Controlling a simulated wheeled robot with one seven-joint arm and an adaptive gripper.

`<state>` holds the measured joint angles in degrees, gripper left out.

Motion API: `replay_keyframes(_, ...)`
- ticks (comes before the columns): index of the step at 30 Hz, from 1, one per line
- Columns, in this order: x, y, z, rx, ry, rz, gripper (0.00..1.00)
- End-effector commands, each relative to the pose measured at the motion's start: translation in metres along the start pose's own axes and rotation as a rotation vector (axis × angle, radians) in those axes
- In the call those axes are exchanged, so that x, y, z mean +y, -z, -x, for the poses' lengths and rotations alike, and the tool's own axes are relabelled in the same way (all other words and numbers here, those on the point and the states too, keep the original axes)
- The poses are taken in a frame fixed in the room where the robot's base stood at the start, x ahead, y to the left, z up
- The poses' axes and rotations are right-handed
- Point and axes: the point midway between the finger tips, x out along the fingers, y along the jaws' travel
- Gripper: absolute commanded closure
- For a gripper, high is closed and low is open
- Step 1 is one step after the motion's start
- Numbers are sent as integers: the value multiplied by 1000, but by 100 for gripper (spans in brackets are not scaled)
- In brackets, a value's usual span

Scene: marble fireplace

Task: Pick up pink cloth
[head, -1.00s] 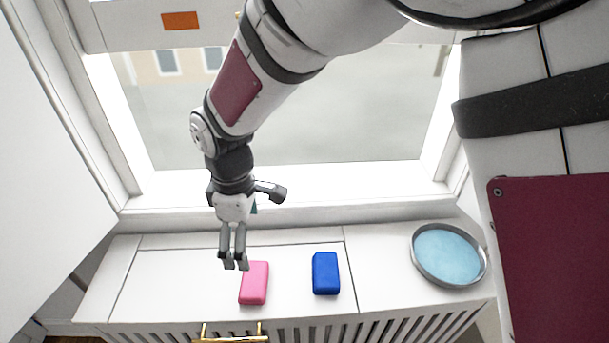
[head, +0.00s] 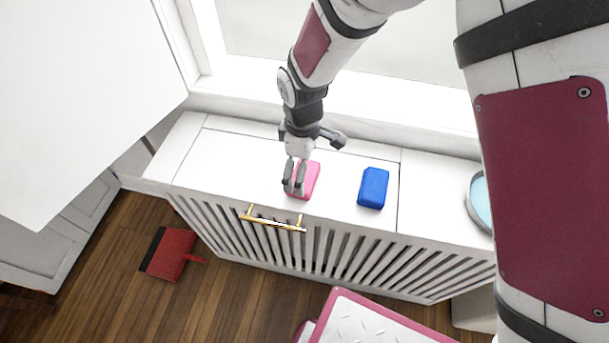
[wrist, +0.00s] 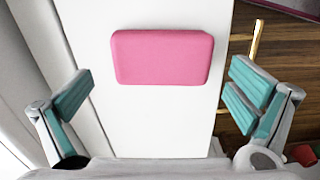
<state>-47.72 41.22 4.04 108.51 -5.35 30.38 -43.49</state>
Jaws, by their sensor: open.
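The pink cloth (head: 309,181) is a small rounded block lying flat on the white cabinet top (head: 235,160), near its front edge. In the wrist view the pink cloth (wrist: 162,57) lies ahead of the fingers, roughly centred between them but beyond their tips. My gripper (head: 294,190) points down over the left part of the cloth in the head view and hides some of it. In the wrist view my gripper (wrist: 160,95) is open and empty, its teal-padded fingers wide apart. I see no contact with the cloth.
A blue block (head: 373,188) lies to the right of the cloth. A round tray with a light blue inside (head: 480,203) is partly hidden at the right. A gold handle (head: 272,220) juts from the slatted front. A red dustpan-like object (head: 170,253) lies on the wooden floor.

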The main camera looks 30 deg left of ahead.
Motion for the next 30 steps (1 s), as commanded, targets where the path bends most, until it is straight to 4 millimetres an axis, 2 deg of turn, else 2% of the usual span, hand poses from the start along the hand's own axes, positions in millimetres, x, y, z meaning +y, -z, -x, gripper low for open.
replay_keyframes(3, -3, -3, -20, -3, 4, -1, 0)
replay_keyframes(6, -2, -2, -30, -1, 2, -1, 0)
replay_keyframes(15, -2, -2, -36, 0, 1, -1, 0)
replay_keyframes(16, -2, -2, -36, 0, 1, -1, 2)
replay_keyframes(20, -2, -2, -36, 0, 1, -1, 32)
replay_keyframes(21, -2, -2, -36, 0, 1, -1, 34)
replay_keyframes(30, -2, -2, -35, 0, 1, -1, 35)
